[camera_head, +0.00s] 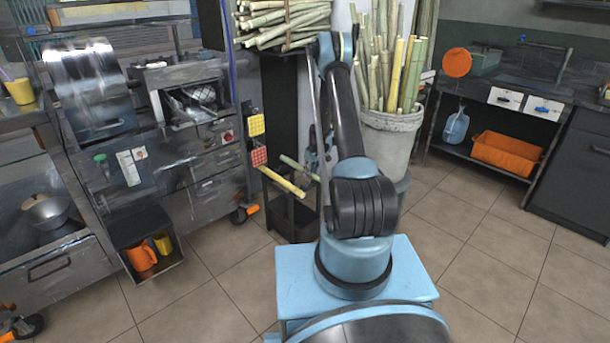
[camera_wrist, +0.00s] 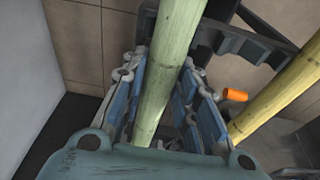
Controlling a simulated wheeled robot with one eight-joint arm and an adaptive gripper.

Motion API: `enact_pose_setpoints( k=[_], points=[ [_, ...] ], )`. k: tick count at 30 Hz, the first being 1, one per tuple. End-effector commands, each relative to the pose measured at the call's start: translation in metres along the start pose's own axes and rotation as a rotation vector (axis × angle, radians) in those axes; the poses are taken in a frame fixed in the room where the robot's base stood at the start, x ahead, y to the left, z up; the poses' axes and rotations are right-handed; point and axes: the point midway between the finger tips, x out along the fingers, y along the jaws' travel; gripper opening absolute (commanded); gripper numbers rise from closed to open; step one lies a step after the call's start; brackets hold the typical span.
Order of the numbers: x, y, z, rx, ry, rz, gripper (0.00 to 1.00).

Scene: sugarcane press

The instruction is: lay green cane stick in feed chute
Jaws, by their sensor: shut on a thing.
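A pale green cane stick (camera_wrist: 167,75) runs between the blue fingers of my gripper (camera_wrist: 163,90) in the wrist view. My gripper is shut on it. In the head view the same green stick (camera_head: 292,163) shows beside my gripper (camera_head: 314,162), which is partly hidden behind my arm. The stick is above or at the small black cart; I cannot tell whether it touches it. The steel press stands at the left, with an open metal chute (camera_head: 188,113) at its front. The chute is well apart from my gripper and empty of cane as far as I see.
A yellow cane (camera_head: 284,182) lies on the black cart (camera_head: 290,215), close to the green stick; it also shows in the wrist view (camera_wrist: 270,110). A bucket of canes (camera_head: 392,140) stands behind my arm. Red and yellow pads (camera_head: 258,156) hang by the press. Tiled floor is clear in front.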

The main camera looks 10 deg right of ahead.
Motion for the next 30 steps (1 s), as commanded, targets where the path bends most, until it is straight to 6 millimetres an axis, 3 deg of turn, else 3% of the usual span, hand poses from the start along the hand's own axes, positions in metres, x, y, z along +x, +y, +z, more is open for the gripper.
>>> enact_pose_setpoints(
  k=[14,30],
  points=[
    [-0.019,0.0,-0.003,0.0,0.0,0.0,0.04],
    [-0.035,0.0,0.034,0.001,0.0,0.0,0.04]
  ],
)
